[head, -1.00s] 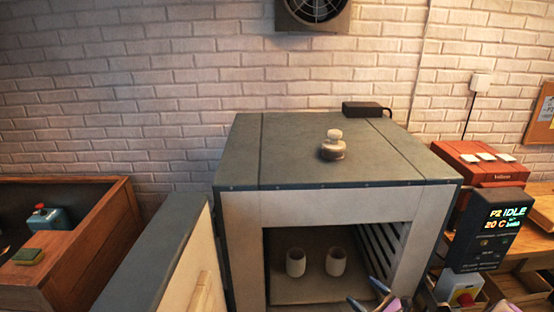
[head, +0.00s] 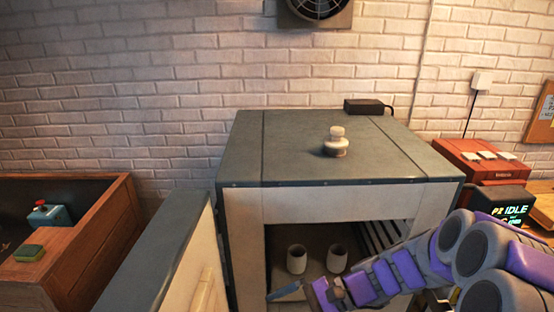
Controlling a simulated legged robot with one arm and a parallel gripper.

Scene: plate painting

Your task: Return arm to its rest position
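My arm, purple and grey, reaches in from the lower right of the head view. My gripper (head: 302,292) is at its left end, low in front of the kiln's opening. A flat grey-blue piece sticks out to the left at its tip. The lower part is cut off by the picture's edge, so I cannot tell whether the jaws are open or shut. The kiln (head: 345,197) is a large box, pale in front with a dark top. Inside stand two pale cups, a left one (head: 296,259) and a right one (head: 337,259), just behind and above my gripper.
The kiln's open door (head: 160,250) stands out at the left front. A small knobbed pot (head: 335,146) sits on the kiln top. A red box (head: 480,160) and a display reading IDLE (head: 505,208) are right, partly behind my arm.

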